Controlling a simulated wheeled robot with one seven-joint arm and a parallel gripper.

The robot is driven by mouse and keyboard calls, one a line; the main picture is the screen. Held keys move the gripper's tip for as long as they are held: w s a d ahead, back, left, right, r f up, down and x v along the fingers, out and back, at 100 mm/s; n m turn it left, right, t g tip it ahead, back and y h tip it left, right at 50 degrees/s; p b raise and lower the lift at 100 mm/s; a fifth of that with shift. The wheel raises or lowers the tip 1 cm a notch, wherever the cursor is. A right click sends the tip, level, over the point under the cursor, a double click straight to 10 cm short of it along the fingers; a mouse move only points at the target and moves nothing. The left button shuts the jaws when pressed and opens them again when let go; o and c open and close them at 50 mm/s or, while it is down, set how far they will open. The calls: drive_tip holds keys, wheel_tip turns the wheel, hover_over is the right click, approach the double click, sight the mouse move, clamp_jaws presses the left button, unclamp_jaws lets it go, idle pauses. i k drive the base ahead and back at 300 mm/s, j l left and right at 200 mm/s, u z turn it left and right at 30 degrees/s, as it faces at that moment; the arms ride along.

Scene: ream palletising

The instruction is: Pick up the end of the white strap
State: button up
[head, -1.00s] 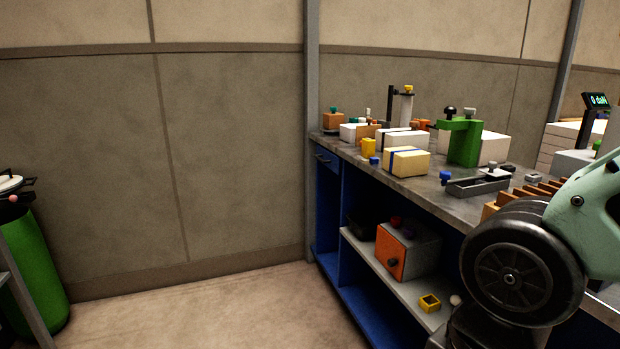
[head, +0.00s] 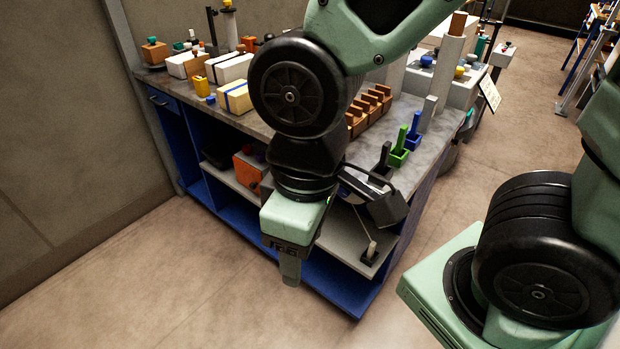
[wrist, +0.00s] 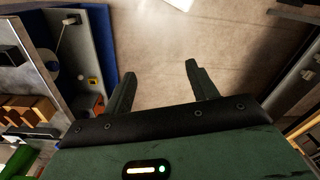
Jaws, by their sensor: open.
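I cannot make out a white strap or its end in either current view. My gripper (head: 290,277) hangs in front of the bench, pointing down, in the head view. In the wrist view my gripper (wrist: 159,70) has its two fingers wide apart with nothing between them. Bare floor shows beyond the fingertips. A small bright white patch (wrist: 182,3) lies at the top edge of the wrist view; I cannot tell what it is.
A blue workbench with a grey top (head: 255,122) stands behind my gripper. It carries white boxes (head: 235,68), a blue-banded cream box (head: 234,97) and a brown slotted rack (head: 366,112). An orange-fronted box (head: 248,170) sits on its shelf. Floor at front left (head: 130,290) is clear.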

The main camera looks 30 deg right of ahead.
sight(372, 247)
drive_tip(key=l+z, duration=0.1)
drive_tip(key=z, duration=0.3)
drive_tip(key=k+l+z, duration=0.1)
drive_tip(key=z, duration=0.3)
drive_tip(key=l+z, duration=0.2)
drive_tip(key=z, duration=0.2)
drive_tip(key=l+z, duration=0.15)
drive_tip(key=z, duration=0.25)
